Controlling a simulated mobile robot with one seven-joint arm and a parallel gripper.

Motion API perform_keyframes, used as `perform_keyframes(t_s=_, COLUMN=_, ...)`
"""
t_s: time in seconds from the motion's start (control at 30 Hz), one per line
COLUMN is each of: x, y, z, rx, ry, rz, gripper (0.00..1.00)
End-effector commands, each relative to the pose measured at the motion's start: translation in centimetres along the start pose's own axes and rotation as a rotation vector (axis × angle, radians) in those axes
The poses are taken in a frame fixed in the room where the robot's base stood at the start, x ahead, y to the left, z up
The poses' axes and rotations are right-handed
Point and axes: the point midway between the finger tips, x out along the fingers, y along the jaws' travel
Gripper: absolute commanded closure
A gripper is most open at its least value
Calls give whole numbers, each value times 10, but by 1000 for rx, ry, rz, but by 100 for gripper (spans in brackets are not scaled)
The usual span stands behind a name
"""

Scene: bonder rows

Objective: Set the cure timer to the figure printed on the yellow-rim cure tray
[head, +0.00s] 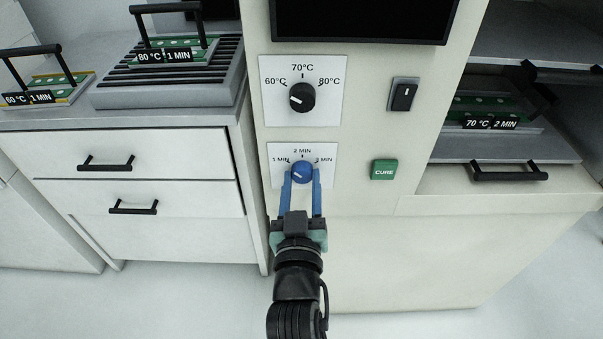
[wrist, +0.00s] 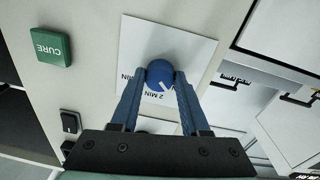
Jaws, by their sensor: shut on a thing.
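The cure timer is a blue knob (head: 302,171) on a white plate (head: 329,180) marked 1 MIN, 2 MIN and a third partly unclear MIN figure. My gripper (head: 302,178) is shut on this knob, one blue finger on each side. In the wrist view the knob (wrist: 159,72) sits between the fingertips. Its white line leans toward the 1 MIN side of 2 MIN; I cannot tell whether it meets the 1 MIN mark. The yellow-rim cure tray (head: 79,92) sits at the far left on the counter, its label reading 60 °C 1 MIN.
Above is a black temperature knob (head: 302,97). Right are a black switch (head: 403,95) and a green CURE button (head: 384,169). An 80 °C 1 MIN tray (head: 166,56) sits on a ribbed block (head: 150,96). A 70 °C 2 MIN tray (head: 490,123) is in the right bay.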

Motion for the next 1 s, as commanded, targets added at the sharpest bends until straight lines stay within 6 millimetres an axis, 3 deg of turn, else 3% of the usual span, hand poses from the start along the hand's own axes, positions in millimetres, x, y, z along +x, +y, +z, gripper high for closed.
perform_keyframes(t_s=0.4, x=0, y=1, z=0, rx=-206, ry=7, rz=-7, gripper=100)
perform_keyframes(t_s=0.97, x=0, y=1, z=0, rx=-241, ry=10, rz=-7, gripper=100)
perform_keyframes(t_s=1.0, x=0, y=1, z=0, rx=-241, ry=10, rz=-7, gripper=53)
